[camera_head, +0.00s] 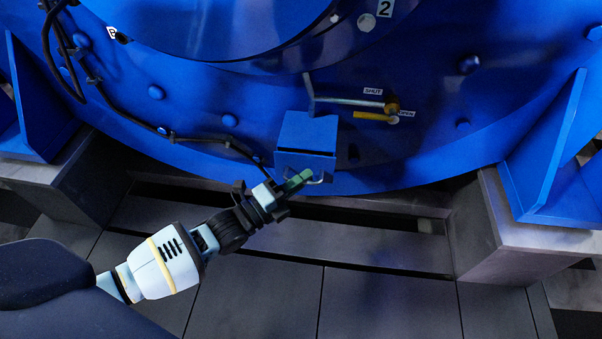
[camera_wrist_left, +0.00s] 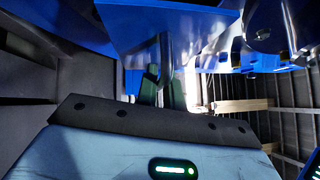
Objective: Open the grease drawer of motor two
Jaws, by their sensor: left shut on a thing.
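The big blue motor carries a number 2 label (camera_head: 384,8) at the top. The grease drawer (camera_head: 305,150) is a small blue box low on the motor's face, with a pale metal handle (camera_head: 318,180) at its bottom front. My left gripper (camera_head: 303,178) reaches up from the lower left and is shut on that handle. In the left wrist view, the green fingers (camera_wrist_left: 163,85) close around the metal handle (camera_wrist_left: 166,55) below the blue drawer (camera_wrist_left: 140,25). The fingers hide part of the handle. I cannot tell how far the drawer stands out. My right gripper is not in view.
A yellow lever (camera_head: 372,116) with SHUT (camera_head: 373,91) and OPEN (camera_head: 406,113) labels sits right of the drawer. A black cable (camera_head: 200,139) runs along the motor to the left. Blue brackets on dark blocks (camera_head: 490,230) flank the motor. The dark floor (camera_head: 390,300) in front is clear.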

